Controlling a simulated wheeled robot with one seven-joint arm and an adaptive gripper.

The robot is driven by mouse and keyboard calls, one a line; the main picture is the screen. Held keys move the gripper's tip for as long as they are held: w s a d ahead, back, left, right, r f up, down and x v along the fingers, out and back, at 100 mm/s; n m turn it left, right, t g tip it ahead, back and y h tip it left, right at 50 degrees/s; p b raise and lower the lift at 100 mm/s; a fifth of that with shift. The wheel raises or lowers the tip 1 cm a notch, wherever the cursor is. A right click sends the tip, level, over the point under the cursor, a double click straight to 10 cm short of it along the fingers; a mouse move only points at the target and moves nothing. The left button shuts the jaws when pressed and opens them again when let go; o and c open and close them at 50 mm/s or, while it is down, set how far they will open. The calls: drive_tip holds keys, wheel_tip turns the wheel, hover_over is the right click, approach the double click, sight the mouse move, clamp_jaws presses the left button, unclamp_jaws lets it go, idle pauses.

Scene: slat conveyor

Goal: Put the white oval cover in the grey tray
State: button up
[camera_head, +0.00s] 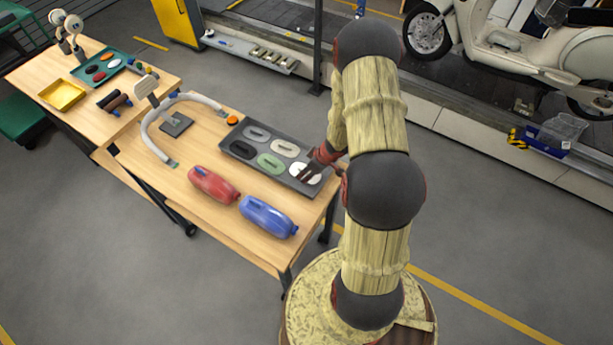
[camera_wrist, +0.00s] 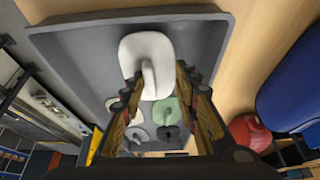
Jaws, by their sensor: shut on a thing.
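The white oval cover (camera_head: 306,173) is at the right end of the grey tray (camera_head: 285,181) in the head view. The wrist view shows this cover (camera_wrist: 143,48) large, with its raised grip pointing toward my fingers, over the bare end of the tray (camera_wrist: 85,62). My gripper (camera_head: 312,165) is shut on the white cover, with its fingers (camera_wrist: 157,85) on either side of the raised grip. I cannot tell whether the cover touches the tray floor. My fingers partly hide it in the head view.
Grey, black, pale and green covers (camera_head: 271,164) lie in the same tray. A red bottle (camera_head: 213,185) and a blue bottle (camera_head: 268,216) lie in front of it.

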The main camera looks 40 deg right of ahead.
drive_tip(key=shift+d+f, duration=0.1)
drive_tip(key=shift+f, duration=0.65)
drive_tip(key=o, duration=1.2)
drive_tip(key=shift+c, duration=0.2)
